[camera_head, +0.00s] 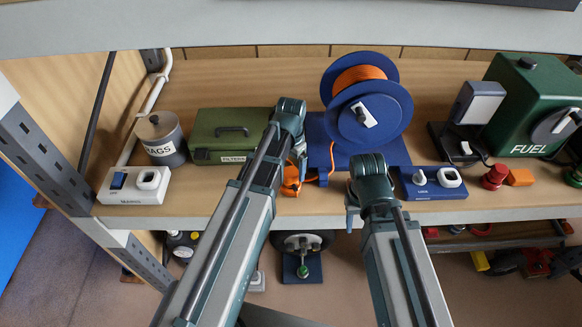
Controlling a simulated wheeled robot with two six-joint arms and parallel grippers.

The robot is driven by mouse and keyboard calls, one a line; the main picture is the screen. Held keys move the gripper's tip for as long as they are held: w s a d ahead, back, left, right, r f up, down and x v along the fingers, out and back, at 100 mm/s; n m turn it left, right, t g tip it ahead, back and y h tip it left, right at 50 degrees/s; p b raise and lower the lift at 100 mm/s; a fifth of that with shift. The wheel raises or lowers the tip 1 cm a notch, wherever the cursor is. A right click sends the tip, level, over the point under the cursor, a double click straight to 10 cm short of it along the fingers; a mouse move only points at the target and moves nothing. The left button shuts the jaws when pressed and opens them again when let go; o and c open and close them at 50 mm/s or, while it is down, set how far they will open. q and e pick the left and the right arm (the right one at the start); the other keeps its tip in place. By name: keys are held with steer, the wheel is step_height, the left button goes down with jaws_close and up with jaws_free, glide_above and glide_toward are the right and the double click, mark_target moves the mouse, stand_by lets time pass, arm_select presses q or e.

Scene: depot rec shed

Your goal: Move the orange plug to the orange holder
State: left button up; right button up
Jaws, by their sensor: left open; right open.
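A small orange piece (291,182), seemingly the plug, is on the shelf in front of the blue cable reel (371,118). Orange cord runs from the reel side toward it, and my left arm partly hides it. My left gripper (300,166) is open, pointing down just above and beside the orange piece; I cannot tell if they touch. My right gripper (351,212) is open near the shelf's front edge, right of the orange piece, mostly hidden behind its own wrist.
A white switch box (133,187), a tin (161,139) and a green case (228,136) stand at the left. A blue switch box (431,184), a red knob (495,176) and a green fuel can (533,100) are at the right. Bare shelf (215,193) shows before the case.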

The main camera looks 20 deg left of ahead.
arm_select(q)
step_height(320, 180, up, 12)
steer(key=p, duration=1)
steer(key=shift+f+p, duration=0.2)
steer(key=shift+p, duration=0.15)
steer(key=shift+f, duration=0.1)
steer(key=s+d+f+b, duration=0.5)
steer(key=s+f+b, duration=0.2)
steer(key=f+b, duration=0.1)
steer(key=s+d+f+n+y+b, duration=0.1)
steer(key=s+d+f+b, duration=0.4)
steer(key=s+f+b, duration=0.2)
step_height(320, 180, down, 2)
steer(key=shift+s+d+n+b, duration=0.2)
steer(key=shift+n+b, duration=0.1)
steer(key=shift+b, duration=0.9)
steer(key=shift+r, duration=0.1)
steer(key=shift+c, duration=0.4)
